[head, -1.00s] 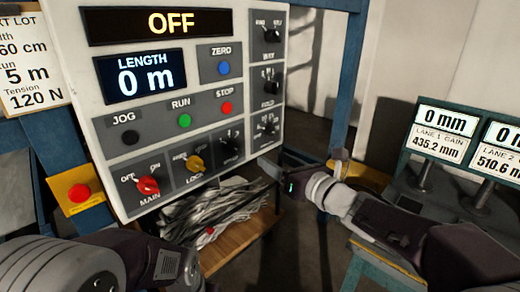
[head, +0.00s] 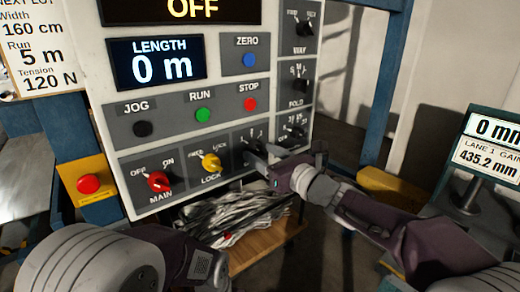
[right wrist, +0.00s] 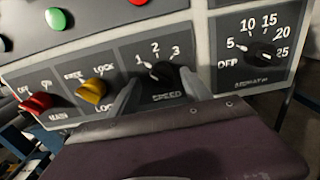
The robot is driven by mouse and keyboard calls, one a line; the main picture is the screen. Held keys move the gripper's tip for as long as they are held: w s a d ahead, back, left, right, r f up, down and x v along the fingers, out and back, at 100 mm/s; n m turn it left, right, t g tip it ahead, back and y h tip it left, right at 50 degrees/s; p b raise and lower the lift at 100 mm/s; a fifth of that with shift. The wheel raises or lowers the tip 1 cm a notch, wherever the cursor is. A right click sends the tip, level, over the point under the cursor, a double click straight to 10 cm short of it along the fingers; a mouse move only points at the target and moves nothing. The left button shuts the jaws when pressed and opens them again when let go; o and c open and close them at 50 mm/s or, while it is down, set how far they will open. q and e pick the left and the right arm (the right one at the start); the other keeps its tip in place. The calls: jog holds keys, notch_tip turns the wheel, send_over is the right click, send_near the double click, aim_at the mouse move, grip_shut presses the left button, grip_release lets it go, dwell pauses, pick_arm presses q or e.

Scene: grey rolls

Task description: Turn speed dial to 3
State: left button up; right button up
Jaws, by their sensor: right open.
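The black speed dial (right wrist: 164,76) sits on the grey control panel under the numbers 1, 2 and 3. Its white mark appears to point toward 1. My right gripper (right wrist: 159,80) is open, with one finger on each side of the dial; I cannot tell whether they touch it. In the head view my right gripper (head: 258,158) is at the panel's lower right and hides most of the dial. My left arm shows at the lower left, but its gripper is out of view.
The yellow lock knob (head: 211,161) and red main knob (head: 158,181) are left of the speed dial. Another black dial (right wrist: 263,55), marked 5 to 25, is at its upper right. A red button (head: 89,184) on yellow is farther left. The display reads OFF.

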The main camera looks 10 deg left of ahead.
jog(key=shift+w+a, duration=0.45)
jog(key=shift+w, duration=0.1)
jog(key=shift+s, duration=0.1)
jog(key=shift+c, duration=0.9)
grip_shut()
jog(key=shift+f, duration=0.1)
